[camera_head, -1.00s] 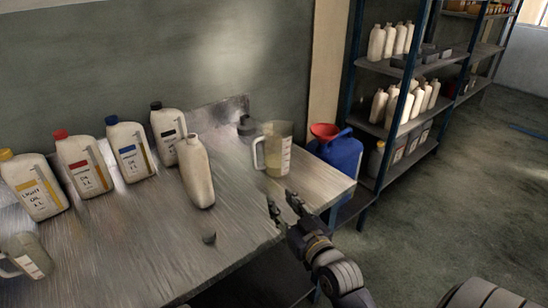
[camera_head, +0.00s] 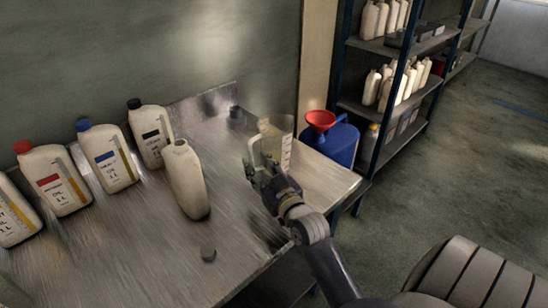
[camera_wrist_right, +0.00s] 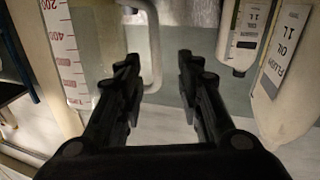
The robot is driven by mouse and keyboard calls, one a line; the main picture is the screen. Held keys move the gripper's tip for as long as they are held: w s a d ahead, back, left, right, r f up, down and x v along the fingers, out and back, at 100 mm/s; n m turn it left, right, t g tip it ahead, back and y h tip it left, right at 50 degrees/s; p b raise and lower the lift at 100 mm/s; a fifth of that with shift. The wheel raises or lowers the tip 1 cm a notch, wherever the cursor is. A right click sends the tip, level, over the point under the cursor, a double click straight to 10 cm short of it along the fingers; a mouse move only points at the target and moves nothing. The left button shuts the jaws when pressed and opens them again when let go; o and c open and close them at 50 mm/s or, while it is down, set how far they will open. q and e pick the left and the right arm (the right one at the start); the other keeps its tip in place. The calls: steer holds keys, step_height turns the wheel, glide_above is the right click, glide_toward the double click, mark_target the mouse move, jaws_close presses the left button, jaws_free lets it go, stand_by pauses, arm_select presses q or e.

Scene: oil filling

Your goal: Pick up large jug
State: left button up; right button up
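The large jug (camera_head: 278,138) is see-through with a measuring scale and stands upright near the right end of the metal table (camera_head: 130,250). Its handle faces left. My right gripper (camera_head: 258,172) is at the handle side, in front of part of the jug. In the right wrist view the gripper (camera_wrist_right: 160,68) is open. The jug's wall with its red scale (camera_wrist_right: 66,55) is to the left, and its handle (camera_wrist_right: 153,50) shows between the fingertips. I cannot tell whether a finger touches it. My left gripper is out of view.
An open cream bottle (camera_head: 187,180) stands left of the jug, with several capped oil bottles behind it to the left. A loose dark cap (camera_head: 208,254) lies near the front edge. A blue canister (camera_head: 335,143) with a red funnel (camera_head: 320,120) is beyond the table's right end.

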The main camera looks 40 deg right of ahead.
mark_target(252, 155)
steer(key=shift+w+f, duration=0.1)
steer(key=shift+w, duration=0.3)
steer(key=w, duration=0.1)
steer(key=w+d, duration=0.1)
steer(key=w, duration=0.2)
steer(key=shift+w+d, duration=0.25)
steer(key=shift+w+f, duration=0.1)
steer(key=shift+w, duration=0.15)
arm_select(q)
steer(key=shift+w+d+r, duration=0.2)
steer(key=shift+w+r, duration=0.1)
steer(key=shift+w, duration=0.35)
arm_select(e)
jaws_close()
